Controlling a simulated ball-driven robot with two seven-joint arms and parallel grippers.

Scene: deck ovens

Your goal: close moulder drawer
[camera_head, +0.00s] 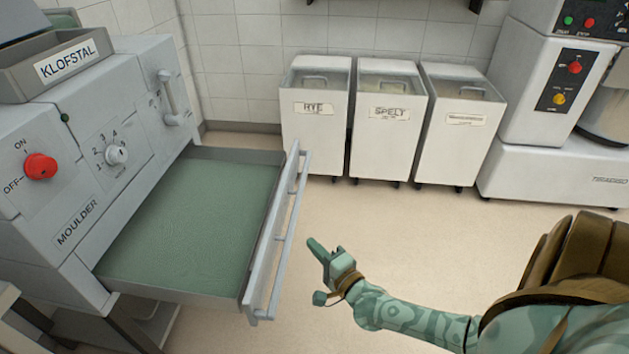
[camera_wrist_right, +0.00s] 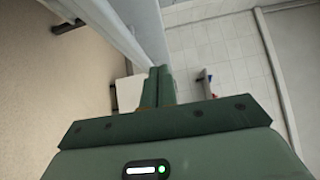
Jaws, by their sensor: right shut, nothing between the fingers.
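The moulder (camera_head: 75,150) is a grey machine on the left in the head view. Its drawer (camera_head: 190,222), with a green bed, is pulled out toward the right. The drawer's front carries a long grey bar handle (camera_head: 281,230). My right gripper (camera_head: 312,246) is shut and empty, just right of the handle, with a gap between them in the picture. In the right wrist view its green fingers (camera_wrist_right: 157,87) are together, with a pale upright surface close beyond them that I cannot name for sure. My left gripper is not in view.
Three white bins, rye (camera_head: 314,120), spelt (camera_head: 387,120) and another (camera_head: 458,125), stand along the tiled back wall. A white mixer (camera_head: 550,130) stands at the back right. The beige floor (camera_head: 400,225) between drawer and bins is clear.

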